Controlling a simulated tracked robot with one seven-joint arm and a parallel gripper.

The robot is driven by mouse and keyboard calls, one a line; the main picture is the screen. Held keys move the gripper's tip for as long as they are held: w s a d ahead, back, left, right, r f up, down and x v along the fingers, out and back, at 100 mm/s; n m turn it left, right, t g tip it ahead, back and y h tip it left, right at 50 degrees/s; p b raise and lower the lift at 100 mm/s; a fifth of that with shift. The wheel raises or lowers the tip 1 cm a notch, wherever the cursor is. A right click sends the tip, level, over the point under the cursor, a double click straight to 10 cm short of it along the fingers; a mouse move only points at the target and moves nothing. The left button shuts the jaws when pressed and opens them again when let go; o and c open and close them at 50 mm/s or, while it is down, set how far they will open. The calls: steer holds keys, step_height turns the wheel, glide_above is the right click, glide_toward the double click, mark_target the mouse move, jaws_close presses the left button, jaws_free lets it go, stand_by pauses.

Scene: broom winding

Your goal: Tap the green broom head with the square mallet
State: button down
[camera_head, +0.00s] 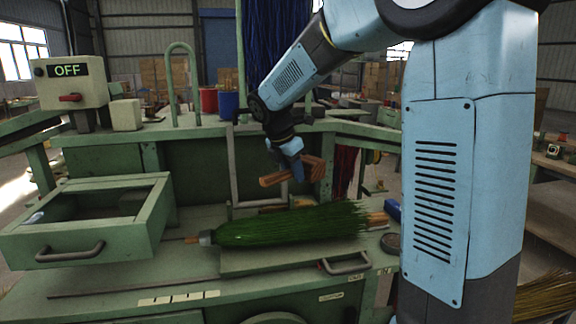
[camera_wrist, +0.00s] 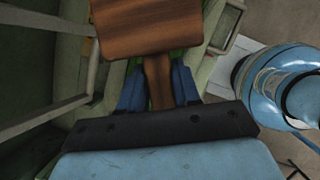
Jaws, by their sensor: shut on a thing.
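The green broom head (camera_head: 290,225) lies on its side on the green workbench, its metal collar and wooden stub at the left end. A small part of it shows behind the mallet in the wrist view. My gripper (camera_head: 292,165) is shut on the handle of the wooden square mallet (camera_head: 312,168), above the broom head and apart from it in the head view. In the wrist view the mallet's block (camera_wrist: 147,27) fills the top middle, and its handle runs down between my blue fingers (camera_wrist: 158,88). The mallet hides most of the broom head there.
An open green drawer-like frame (camera_head: 90,218) stands at the left of the bench. A control box (camera_head: 70,82) reading OFF is behind it. A metal frame (camera_head: 233,170) stands upright behind the broom head. A drawer handle (camera_head: 345,264) juts from the front. Red and blue cups (camera_head: 228,104) stand behind.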

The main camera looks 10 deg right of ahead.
steer(key=shift+w+d+f, duration=0.1)
steer(key=shift+w+f, duration=0.05)
steer(key=shift+f, duration=2.25)
step_height(320, 180, down, 8)
steer(key=shift+r, duration=0.2)
step_height(320, 180, up, 6)
steer(key=shift+r, duration=0.2)
